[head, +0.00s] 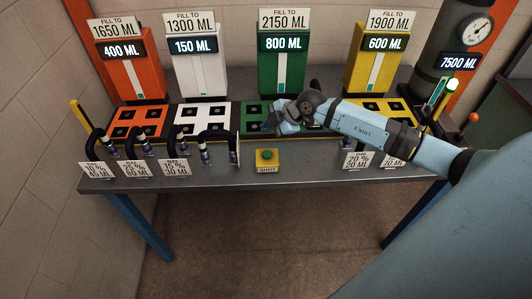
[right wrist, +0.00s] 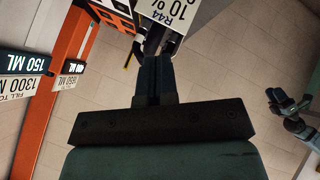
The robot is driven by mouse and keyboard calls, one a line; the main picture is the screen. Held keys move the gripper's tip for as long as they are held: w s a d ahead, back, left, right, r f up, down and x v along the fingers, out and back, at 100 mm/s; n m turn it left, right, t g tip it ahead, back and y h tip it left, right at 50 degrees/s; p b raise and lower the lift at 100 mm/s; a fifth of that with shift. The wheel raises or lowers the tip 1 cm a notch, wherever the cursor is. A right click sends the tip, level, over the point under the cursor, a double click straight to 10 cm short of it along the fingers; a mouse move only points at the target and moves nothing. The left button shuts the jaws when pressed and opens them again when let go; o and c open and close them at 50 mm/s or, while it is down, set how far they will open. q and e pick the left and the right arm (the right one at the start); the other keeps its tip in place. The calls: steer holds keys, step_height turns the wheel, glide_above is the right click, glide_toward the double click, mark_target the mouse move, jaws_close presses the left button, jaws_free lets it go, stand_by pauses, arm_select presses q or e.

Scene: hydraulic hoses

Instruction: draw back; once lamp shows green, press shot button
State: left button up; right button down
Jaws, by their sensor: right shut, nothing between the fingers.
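The shot button (head: 266,154) is a green cap on a yellow base with a SHOT label, at the middle of the bench's front edge. The lamp (head: 452,84) at the right glows bright, pale green, on a post. My right arm reaches in from the right. Its gripper (head: 277,122) is over the green station, behind and above the button and apart from it. In the right wrist view its fingers (right wrist: 155,78) are shut with nothing between them. What looks like my left gripper (right wrist: 290,108) shows small at that view's right edge; its jaws are unclear.
Orange (head: 138,70), white (head: 197,70), green (head: 283,65) and yellow (head: 376,60) tanks stand at the back. Several black hoses (head: 215,135) and label cards line the front left. A dark gauge cylinder (head: 465,45) and a red knob (head: 474,117) are right. Space around the button is clear.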

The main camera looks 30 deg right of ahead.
steer(key=f, duration=0.1)
steer(key=b, duration=0.6)
glide_above(267, 154)
step_height(267, 154, down, 6)
steer(key=shift+s+f, duration=0.1)
steer(key=shift+s, duration=0.05)
steer(key=shift+f, duration=0.8)
stand_by(0.9)
